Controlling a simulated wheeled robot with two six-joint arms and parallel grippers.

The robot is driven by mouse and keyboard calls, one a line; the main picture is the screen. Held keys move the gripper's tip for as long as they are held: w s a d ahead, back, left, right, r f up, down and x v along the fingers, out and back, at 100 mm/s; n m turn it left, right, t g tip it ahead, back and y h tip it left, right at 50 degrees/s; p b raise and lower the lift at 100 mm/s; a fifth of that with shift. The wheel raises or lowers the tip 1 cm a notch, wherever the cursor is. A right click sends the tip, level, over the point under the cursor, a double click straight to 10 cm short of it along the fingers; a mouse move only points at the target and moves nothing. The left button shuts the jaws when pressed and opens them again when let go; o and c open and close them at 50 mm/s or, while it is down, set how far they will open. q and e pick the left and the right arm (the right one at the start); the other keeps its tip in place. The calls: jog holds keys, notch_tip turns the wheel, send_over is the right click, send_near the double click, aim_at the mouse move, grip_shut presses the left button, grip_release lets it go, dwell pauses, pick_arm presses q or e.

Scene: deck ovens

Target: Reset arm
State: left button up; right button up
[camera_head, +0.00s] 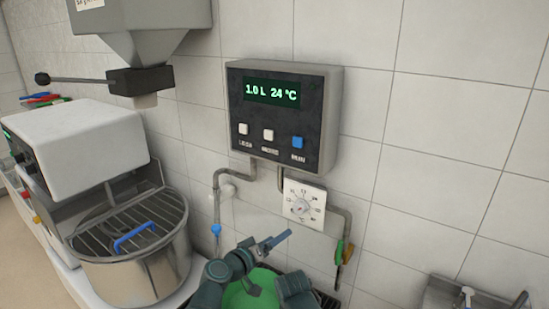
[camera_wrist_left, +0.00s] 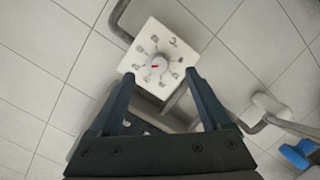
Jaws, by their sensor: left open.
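My left gripper (camera_head: 275,241) is in front of the tiled wall, below the water meter panel. In the left wrist view its two dark fingers (camera_wrist_left: 159,80) stand apart with nothing between them. A white dial plate with a round knob (camera_wrist_left: 157,66) shows beyond the fingertips; in the head view this dial (camera_head: 303,205) is on the wall above and to the right of the gripper. My right gripper cannot be made out.
The meter panel (camera_head: 283,117) reads 1.0 L 24 °C. A mixer bowl with a wire guard (camera_head: 145,262) stands left. A green container (camera_head: 247,297) is under my arm.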

pick_arm(q)
jog(key=s+a+f+m+g+y, duration=0.1)
jog(key=s+a+f+g+y, duration=0.2)
jog(key=f, duration=0.4)
jog(key=s+a+f+m+g+y, duration=0.1)
jog(key=s+a+f+m+g, duration=0.1)
jog(key=s+f+g, duration=0.3)
jog(key=s+a+f+n+g+y, duration=0.1)
jog(key=s+a+f+g+y, duration=0.15)
jog(key=a, duration=0.35)
jog(key=s+a+f+n+g+y, duration=0.1)
jog(key=s+a+f+y, duration=0.25)
jog(key=a, duration=0.25)
jog(key=s+d+m+g+y, duration=0.1)
jog(key=s+d+m, duration=0.3)
jog(key=d, duration=0.7)
jog(key=shift+s+r, duration=0.15)
jog(key=shift+s, duration=0.9)
